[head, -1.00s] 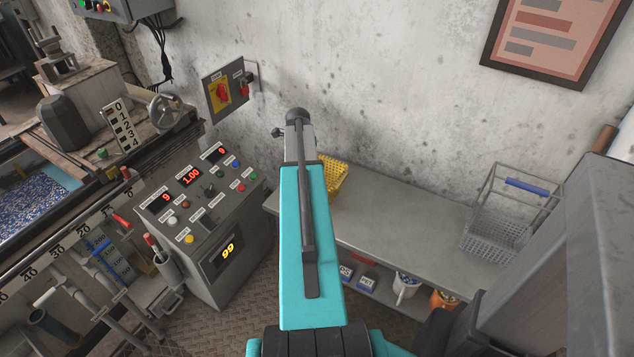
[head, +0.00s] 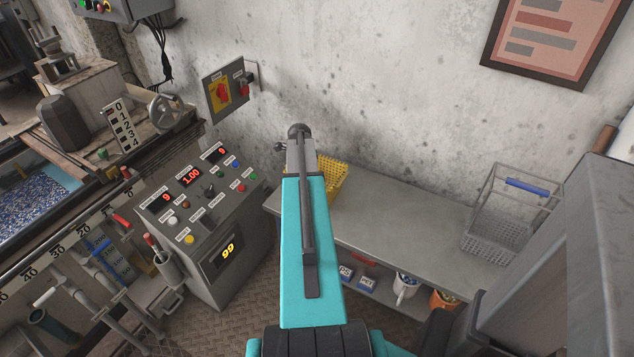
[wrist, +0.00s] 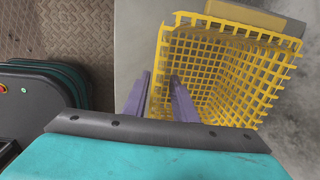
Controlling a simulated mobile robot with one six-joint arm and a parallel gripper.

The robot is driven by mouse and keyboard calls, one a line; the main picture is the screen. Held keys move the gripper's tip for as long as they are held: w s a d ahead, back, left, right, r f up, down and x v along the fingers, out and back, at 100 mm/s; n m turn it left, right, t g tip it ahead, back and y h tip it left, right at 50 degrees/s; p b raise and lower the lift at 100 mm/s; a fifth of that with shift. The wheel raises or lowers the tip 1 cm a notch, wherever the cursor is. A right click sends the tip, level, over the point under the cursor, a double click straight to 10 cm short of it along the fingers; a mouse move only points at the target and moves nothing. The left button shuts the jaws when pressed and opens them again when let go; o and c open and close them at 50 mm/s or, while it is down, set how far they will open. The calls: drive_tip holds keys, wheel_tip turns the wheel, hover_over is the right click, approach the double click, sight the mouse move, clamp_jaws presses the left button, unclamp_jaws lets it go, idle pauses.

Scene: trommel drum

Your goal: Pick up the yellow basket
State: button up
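The yellow basket (head: 332,180) stands on the grey bench, partly hidden behind my arm in the head view. In the wrist view the yellow basket (wrist: 235,75) fills the upper right, with its open grid mouth facing the camera. My gripper (wrist: 160,75) shows there as two purple fingers with a gap between them. The left finger is outside the basket's left edge and the right finger overlaps the mouth, so the near wall appears between them. I cannot tell whether either finger touches it. In the head view my gripper is hidden behind my arm.
The grey bench (head: 390,225) runs along the wall, with clear top between the yellow basket and a grey wire basket (head: 500,220) with a blue handle. A control console (head: 215,225) stands left of the bench. A grey cabinet-like block is at the right.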

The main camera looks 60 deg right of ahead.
drive_tip(key=shift+s+f, duration=0.2)
drive_tip(key=shift+f, duration=2.15)
drive_tip(key=shift+c, duration=0.3)
clamp_jaws()
